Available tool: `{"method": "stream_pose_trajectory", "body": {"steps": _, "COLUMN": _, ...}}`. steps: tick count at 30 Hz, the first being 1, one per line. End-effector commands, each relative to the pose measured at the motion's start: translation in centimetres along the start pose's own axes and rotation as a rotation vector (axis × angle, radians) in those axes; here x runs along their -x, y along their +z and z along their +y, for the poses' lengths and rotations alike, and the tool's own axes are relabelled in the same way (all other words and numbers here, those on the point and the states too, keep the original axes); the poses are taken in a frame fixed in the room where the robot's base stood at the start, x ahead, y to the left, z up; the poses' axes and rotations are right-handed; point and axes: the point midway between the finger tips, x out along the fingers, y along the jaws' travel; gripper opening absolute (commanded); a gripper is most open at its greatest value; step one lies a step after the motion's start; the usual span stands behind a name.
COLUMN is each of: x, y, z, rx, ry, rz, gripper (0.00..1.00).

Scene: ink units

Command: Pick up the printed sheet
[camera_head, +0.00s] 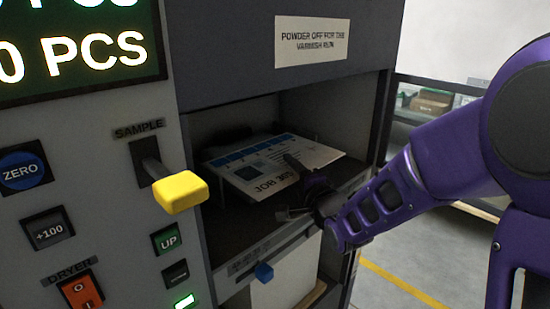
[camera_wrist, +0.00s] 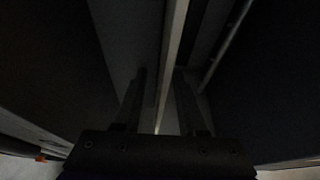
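The printed sheet (camera_head: 247,176), white with blue blocks and "JOB" lettering, lies in the open bay of the machine in the head view. My gripper (camera_head: 289,188) reaches into the bay from the right, at the sheet's near right edge. One dark finger lies over the sheet and the other appears lower, below its edge. In the wrist view my gripper (camera_wrist: 160,75) has its two fingers apart, with a thin pale edge (camera_wrist: 171,60) running between them. That view is dark, and I cannot tell whether either finger touches the sheet.
The bay's walls and the header with the "powder off" label (camera_head: 311,41) surround my gripper. A yellow-knobbed SAMPLE lever (camera_head: 181,191) sticks out at the left. Open floor with a yellow line (camera_head: 405,284) lies at the right.

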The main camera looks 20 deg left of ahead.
Motion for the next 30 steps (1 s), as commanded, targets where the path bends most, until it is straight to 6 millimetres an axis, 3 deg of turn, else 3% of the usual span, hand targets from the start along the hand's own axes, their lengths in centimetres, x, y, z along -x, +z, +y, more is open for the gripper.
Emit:
{"method": "stream_pose_trajectory", "body": {"steps": 1, "x": 0.0, "y": 0.0, "z": 0.0, "rx": 0.0, "ry": 0.0, "rz": 0.0, "gripper": 0.38}}
{"method": "stream_pose_trajectory", "body": {"steps": 6, "x": 0.0, "y": 0.0, "z": 0.0, "rx": 0.0, "ry": 0.0, "rz": 0.0, "gripper": 0.08}}
{"method": "stream_pose_trajectory", "body": {"steps": 8, "x": 0.0, "y": 0.0, "z": 0.0, "rx": 0.0, "ry": 0.0, "rz": 0.0, "gripper": 0.0}}
{"method": "stream_pose_trajectory", "body": {"steps": 23, "x": 0.0, "y": 0.0, "z": -0.3, "rx": 0.001, "ry": -0.001, "rz": 0.0, "gripper": 0.0}}
{"method": "stream_pose_trajectory", "body": {"steps": 30, "x": 0.0, "y": 0.0, "z": -4.4, "rx": 0.003, "ry": -0.005, "rz": 0.0, "gripper": 0.0}}
